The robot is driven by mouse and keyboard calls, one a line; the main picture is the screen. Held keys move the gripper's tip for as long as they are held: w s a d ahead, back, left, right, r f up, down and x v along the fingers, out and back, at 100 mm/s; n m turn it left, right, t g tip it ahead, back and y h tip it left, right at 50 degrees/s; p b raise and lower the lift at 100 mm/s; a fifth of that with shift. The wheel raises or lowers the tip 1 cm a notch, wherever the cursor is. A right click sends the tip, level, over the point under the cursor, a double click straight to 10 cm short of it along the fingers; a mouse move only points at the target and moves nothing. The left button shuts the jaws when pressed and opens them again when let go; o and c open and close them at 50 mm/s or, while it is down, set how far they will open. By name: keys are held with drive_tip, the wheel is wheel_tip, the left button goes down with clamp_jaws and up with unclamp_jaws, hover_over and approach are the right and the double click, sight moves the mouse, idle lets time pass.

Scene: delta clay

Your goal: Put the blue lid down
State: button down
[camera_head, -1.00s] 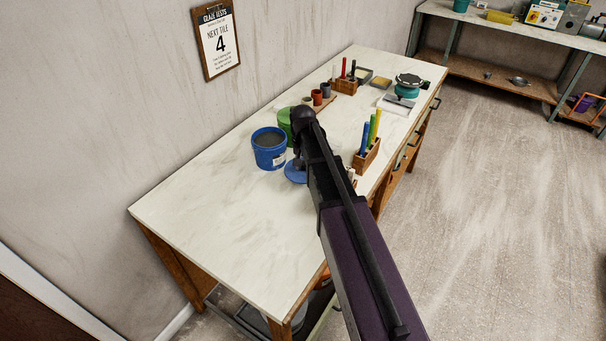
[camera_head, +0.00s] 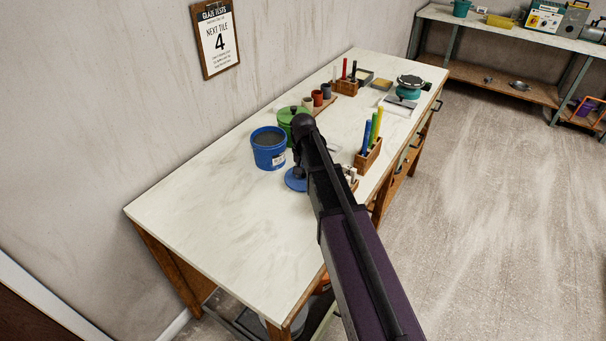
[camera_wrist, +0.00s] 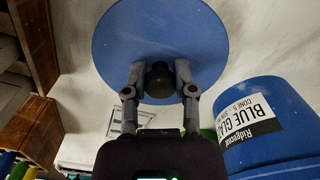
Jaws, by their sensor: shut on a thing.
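The blue lid (camera_wrist: 160,30) is a flat disc with a dark round knob (camera_wrist: 159,80). In the wrist view my gripper (camera_wrist: 160,72) is shut on the knob, one finger on each side. In the head view the lid (camera_head: 294,181) shows at the left of my arm, at or just above the worktop; I cannot tell whether it touches. The blue bucket (camera_head: 269,151) stands uncovered just behind it, with grey contents showing. It also shows in the wrist view (camera_wrist: 262,125) with a "BLUE GLAZE" label. My arm hides part of the lid and most of the gripper.
A green lidded container (camera_head: 286,117) stands beside the bucket. Wooden holders with coloured sticks (camera_head: 368,152) and small cups (camera_head: 318,98) stand farther along the worktop (camera_head: 215,215). The near left of the worktop is clear.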

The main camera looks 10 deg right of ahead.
drive_tip(key=shift+f, duration=0.2)
drive_tip(key=shift+c, duration=2.1)
unclamp_jaws()
drive_tip(key=shift+r, duration=0.2)
wheel_tip(320, 180, up, 12)
drive_tip(key=p, duration=1.2)
drive_tip(key=s+n, duration=0.3)
drive_tip(key=s, duration=1.7)
drive_tip(key=shift+s+n, duration=0.4)
